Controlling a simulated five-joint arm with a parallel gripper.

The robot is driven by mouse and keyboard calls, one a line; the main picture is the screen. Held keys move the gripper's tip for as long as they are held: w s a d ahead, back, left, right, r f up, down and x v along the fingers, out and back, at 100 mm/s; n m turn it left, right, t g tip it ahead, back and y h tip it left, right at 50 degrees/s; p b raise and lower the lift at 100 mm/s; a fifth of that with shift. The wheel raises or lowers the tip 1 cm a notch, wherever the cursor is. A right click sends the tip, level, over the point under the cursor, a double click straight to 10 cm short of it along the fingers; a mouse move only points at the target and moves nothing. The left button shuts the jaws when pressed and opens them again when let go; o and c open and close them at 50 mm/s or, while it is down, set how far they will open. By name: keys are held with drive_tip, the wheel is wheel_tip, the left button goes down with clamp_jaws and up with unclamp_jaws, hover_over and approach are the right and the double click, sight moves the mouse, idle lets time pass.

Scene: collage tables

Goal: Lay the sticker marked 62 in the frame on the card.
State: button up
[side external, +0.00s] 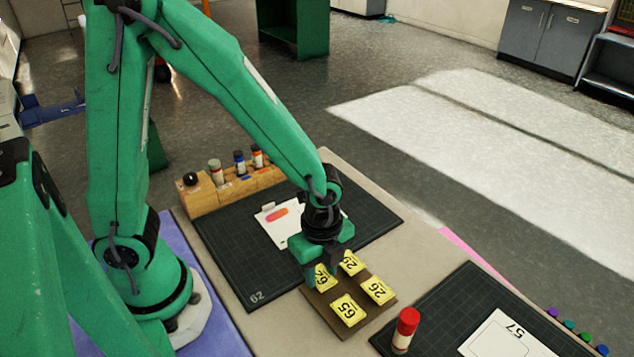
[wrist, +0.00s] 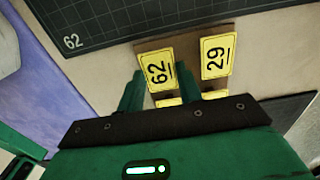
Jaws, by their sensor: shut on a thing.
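The yellow sticker marked 62 (wrist: 157,66) is between the fingers of my gripper (wrist: 159,84) in the wrist view. My gripper (side external: 321,266) is shut on it, at the brown tray (side external: 321,303); whether the sticker is clear of the tray I cannot tell. The sticker (side external: 322,280) is partly hidden by the fingers in the side view. The white card (side external: 271,234) with an orange and pink shape lies on a dark mat (side external: 228,250) numbered 62, behind my gripper, which hides part of it. Its frame is not clearly visible.
Yellow stickers marked 29 (wrist: 216,57), 26 (side external: 377,290) and 65 (side external: 348,310) lie on the tray. A red-capped glue stick (side external: 404,331) stands to the right. Another card (side external: 500,341) marked 57 lies on a second mat (side external: 455,307). A wooden rack (side external: 203,196) holds bottles.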

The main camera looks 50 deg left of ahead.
sight(321, 276)
drive_tip(key=shift+r, duration=2.15)
drive_tip(key=shift+w, duration=0.1)
drive_tip(key=w+a+n, duration=0.4)
drive_tip(key=a+n, duration=0.1)
drive_tip(key=a, duration=0.1)
drive_tip(key=w+a+n, duration=0.4)
drive_tip(key=a+n, duration=0.2)
drive_tip(key=w+a+n, duration=0.4)
drive_tip(key=a+n, duration=0.1)
drive_tip(key=a, duration=0.1)
drive_tip(key=shift+a+f+n, duration=0.25)
drive_tip(key=shift+n, duration=0.15)
drive_tip(key=shift+w+a+n, duration=0.15)
drive_tip(key=shift+a+n, duration=0.25)
drive_tip(key=shift+a, duration=0.25)
drive_tip(key=shift+f, duration=0.15)
drive_tip(key=shift+f, duration=2.25)
